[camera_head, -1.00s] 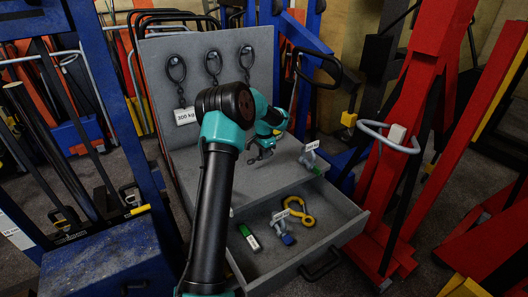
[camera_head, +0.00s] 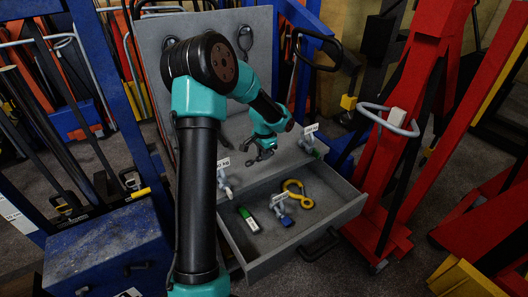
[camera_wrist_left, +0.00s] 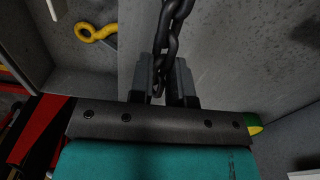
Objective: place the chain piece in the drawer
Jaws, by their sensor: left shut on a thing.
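My left gripper (camera_head: 264,152) is over the grey top of the cabinet, just behind the open drawer. It is shut on a dark chain piece, small and hard to make out in the head view. The drawer (camera_head: 347,211) is pulled out at the front. Its inside shows at the upper left of the left wrist view. My right gripper is not in view.
The drawer holds a yellow hook (camera_head: 298,195), a shackle with a blue pin (camera_head: 283,211) and a green-and-white piece (camera_head: 249,219). Tagged shackles stand on the cabinet top at left (camera_head: 225,184) and right (camera_head: 308,140). A red lift stands to the right, a blue frame to the left.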

